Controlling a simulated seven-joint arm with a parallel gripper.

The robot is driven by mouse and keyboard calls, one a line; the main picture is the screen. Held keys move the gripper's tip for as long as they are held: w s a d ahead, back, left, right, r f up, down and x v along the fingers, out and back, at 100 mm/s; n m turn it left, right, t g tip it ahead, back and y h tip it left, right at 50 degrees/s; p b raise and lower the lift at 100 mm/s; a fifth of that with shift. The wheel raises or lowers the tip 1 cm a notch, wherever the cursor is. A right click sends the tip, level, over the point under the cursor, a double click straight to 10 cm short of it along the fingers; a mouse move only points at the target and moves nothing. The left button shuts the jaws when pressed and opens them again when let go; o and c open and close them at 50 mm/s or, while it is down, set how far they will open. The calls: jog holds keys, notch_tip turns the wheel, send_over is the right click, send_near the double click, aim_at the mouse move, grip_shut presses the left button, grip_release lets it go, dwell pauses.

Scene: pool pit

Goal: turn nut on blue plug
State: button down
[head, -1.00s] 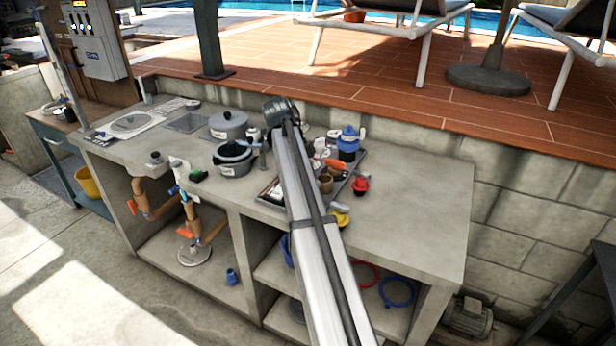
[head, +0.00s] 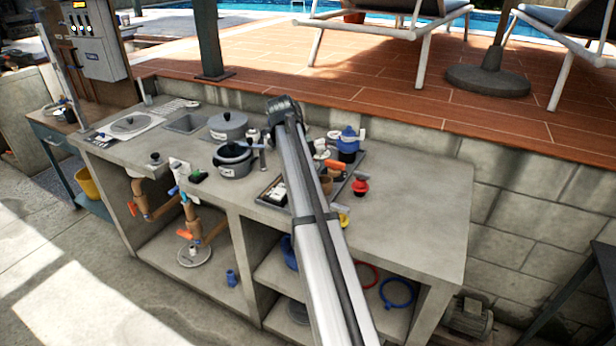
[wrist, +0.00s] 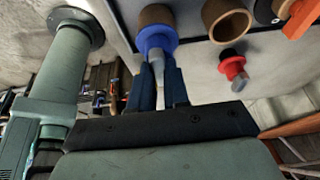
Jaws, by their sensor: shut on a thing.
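The blue plug (wrist: 155,38) shows at the top middle of the wrist view. It has a brown base and a grey stem-like part (wrist: 158,62) reaching toward my gripper. My gripper (wrist: 160,72) has its two dark blue fingers on either side of that grey part, shut on it. I cannot tell the nut apart from the stem. In the head view my arm covers the gripper and the gripped plug.
A red plug (wrist: 232,66) and a brown cup (wrist: 226,20) stand close beside the gripper. The tray (head: 372,158) also holds an orange-handled thing (head: 336,165) and another blue-topped thing (head: 348,138). Pots stand left; the right counter (head: 410,210) is clear.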

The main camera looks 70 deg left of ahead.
jog(key=c, duration=1.1)
grip_release()
jog(key=shift+a+r, duration=0.1)
jog(key=shift+r, duration=0.05)
jog(key=shift+s+a+r, duration=0.25)
jog(key=shift+r, duration=0.2)
jog(key=s+a, duration=0.8)
jog(key=shift+s+a+f, duration=0.1)
jog(key=shift+s, duration=0.05)
